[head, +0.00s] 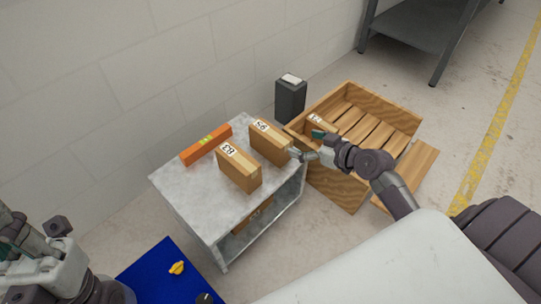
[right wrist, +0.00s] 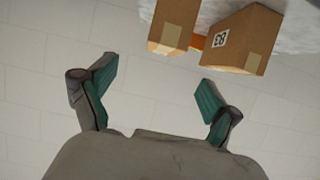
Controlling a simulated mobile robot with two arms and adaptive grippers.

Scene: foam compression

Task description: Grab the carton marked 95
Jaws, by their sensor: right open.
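The carton marked 95 (head: 272,146) stands upright on the grey table, at the edge nearest the wooden crate. A carton marked 83 (head: 238,170) stands to its left and a little nearer; it also shows in the right wrist view (right wrist: 240,38). In that view a second carton (right wrist: 173,24), its number out of sight, stands to the left of the 83. My right gripper (head: 304,147) is open and empty, just right of the 95 carton. Its green-padded fingers are wide apart in the wrist view (right wrist: 157,90). Part of my left gripper (head: 38,245) shows at the lower left; its jaws are unclear.
An orange level (head: 206,145) lies along the table's (head: 190,193) back. A wooden crate (head: 345,187) at the right holds another carton (head: 321,123). A dark bin (head: 290,100) stands behind. A blue mat (head: 160,275) with a yellow item (head: 177,268) lies in front.

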